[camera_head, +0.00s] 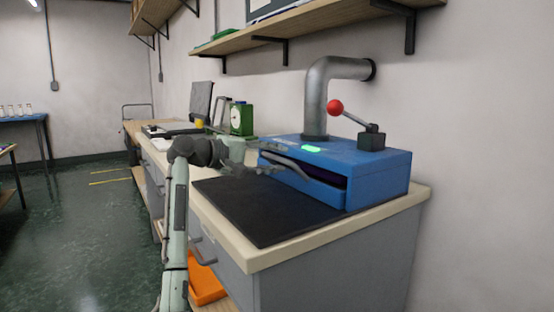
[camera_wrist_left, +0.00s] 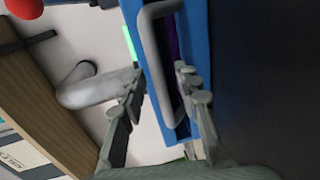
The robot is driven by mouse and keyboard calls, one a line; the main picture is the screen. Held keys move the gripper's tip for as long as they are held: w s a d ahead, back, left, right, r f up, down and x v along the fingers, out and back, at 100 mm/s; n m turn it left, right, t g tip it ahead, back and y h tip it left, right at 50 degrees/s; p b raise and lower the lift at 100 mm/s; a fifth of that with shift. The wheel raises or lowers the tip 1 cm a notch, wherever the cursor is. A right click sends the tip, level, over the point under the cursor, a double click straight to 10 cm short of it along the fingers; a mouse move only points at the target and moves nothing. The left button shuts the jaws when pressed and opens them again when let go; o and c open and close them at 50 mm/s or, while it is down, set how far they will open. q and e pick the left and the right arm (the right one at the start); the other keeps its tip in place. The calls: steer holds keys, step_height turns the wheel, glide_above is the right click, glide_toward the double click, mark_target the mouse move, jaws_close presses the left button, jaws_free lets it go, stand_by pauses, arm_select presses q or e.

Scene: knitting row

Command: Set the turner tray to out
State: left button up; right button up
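The turner is a blue box (camera_head: 380,172) on the counter, with a blue tray (camera_head: 318,190) low in its front. A dark gap shows above the tray front, and I cannot tell how far out the tray sits. A grey bar handle (camera_head: 292,165) is at the front; it also shows as a grey loop in the left wrist view (camera_wrist_left: 152,62). My left gripper (camera_head: 262,170) is at the handle's left end. In the left wrist view my left gripper (camera_wrist_left: 160,88) has its fingers apart, one on each side of the handle. My right gripper is not in view.
A black mat (camera_head: 265,212) lies clear in front of the turner. A lever with a red knob (camera_head: 335,107) and a grey pipe (camera_head: 316,100) rise from its top. A green scale-like device (camera_head: 241,118) stands behind. An orange bin (camera_head: 206,284) sits below the counter.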

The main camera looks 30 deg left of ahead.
arm_select(q)
steer(key=shift+w+d+f, duration=0.1)
steer(key=shift+w+d, duration=0.05)
steer(key=shift+w, duration=0.1)
jaws_close()
stand_by(0.3)
